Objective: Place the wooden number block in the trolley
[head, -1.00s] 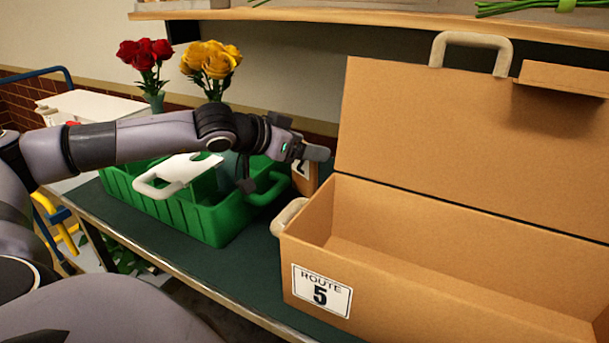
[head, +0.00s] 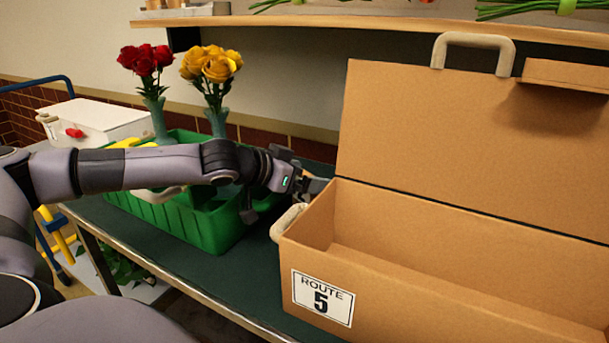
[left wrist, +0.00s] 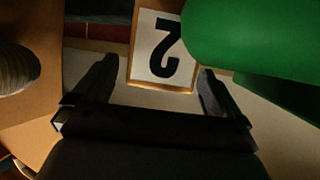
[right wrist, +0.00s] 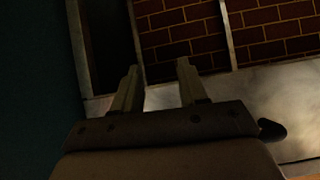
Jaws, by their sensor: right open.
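The wooden number block (left wrist: 160,48) shows a black 2 on a white face, upside down in the left wrist view. It lies ahead of and between the fingers of my left gripper (left wrist: 155,88), with gaps on both sides, so the gripper is open. In the head view my left gripper (head: 314,186) is low between the green caddy and the cardboard box, and it hides the block. My right gripper (right wrist: 157,88) is open and empty, facing a brick wall. A blue handle rail (head: 40,80) at the far left may belong to the trolley.
The cardboard box (head: 420,275), marked Route 5, stands open close right of my left gripper. The green caddy (head: 215,228) is close left. A white box (head: 100,118) is at the left.

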